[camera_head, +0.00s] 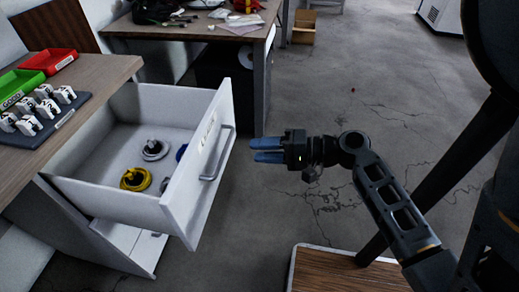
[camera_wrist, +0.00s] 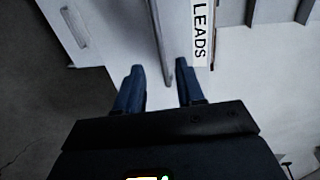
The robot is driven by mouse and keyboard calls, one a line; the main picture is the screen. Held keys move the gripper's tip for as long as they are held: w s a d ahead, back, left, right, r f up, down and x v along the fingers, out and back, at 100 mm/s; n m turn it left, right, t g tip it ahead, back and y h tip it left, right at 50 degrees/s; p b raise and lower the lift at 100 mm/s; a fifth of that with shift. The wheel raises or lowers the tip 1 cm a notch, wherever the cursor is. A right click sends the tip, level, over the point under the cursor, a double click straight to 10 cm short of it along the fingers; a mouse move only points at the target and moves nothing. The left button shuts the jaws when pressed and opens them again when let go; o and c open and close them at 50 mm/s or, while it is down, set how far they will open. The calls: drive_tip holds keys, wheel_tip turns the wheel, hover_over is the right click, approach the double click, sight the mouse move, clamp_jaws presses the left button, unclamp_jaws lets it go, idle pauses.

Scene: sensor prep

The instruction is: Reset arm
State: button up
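My gripper (camera_head: 268,150) is at the middle of the head view, in the air just right of the open drawer's front. It points left, toward the drawer handle (camera_head: 217,154). Its two blue fingers are apart with nothing between them. In the wrist view the fingers (camera_wrist: 160,88) are also apart, with the drawer front and the "LEADS" label (camera_wrist: 200,32) beyond them. The handle (camera_wrist: 160,45) shows between the fingertips in that view; the head view shows a gap between it and the gripper. My arm reaches in from the right.
The white drawer (camera_head: 110,203) is pulled out under a desk and holds a yellow coil (camera_head: 135,180), a grey coil (camera_head: 155,151) and a partly hidden blue item (camera_head: 181,152). White sensor blocks (camera_head: 28,124), a green bin (camera_head: 18,86) and a red bin (camera_head: 48,61) stand on the desk (camera_head: 110,68).

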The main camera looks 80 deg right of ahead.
drive_tip(key=shift+a, duration=0.1)
idle(0.3)
drive_tip(key=s+a+f+n+g+h+p, duration=0.1)
drive_tip(key=s+a+n+g+p, duration=0.15)
drive_tip(key=a, duration=0.35)
drive_tip(key=s+a+f+n+g+h+p, duration=0.1)
drive_tip(key=s+a+f+n+g+h, duration=0.1)
drive_tip(key=a+n, duration=0.25)
drive_tip(key=s+a+r+n+t+y+p, duration=0.1)
drive_tip(key=s+a+r+n+t, duration=0.1)
drive_tip(key=a+r+n, duration=0.3)
drive_tip(key=s+a+r+n+t+y+p, duration=0.1)
drive_tip(key=s+a+r+n+t, duration=0.1)
drive_tip(key=a+r+n, duration=0.3)
drive_tip(key=a+r, duration=0.3)
drive_tip(key=r, duration=0.4)
drive_tip(key=shift+s+a+r+n, duration=0.2)
drive_tip(key=shift+s+a+n, duration=0.05)
drive_tip(key=shift+a+n, duration=0.1)
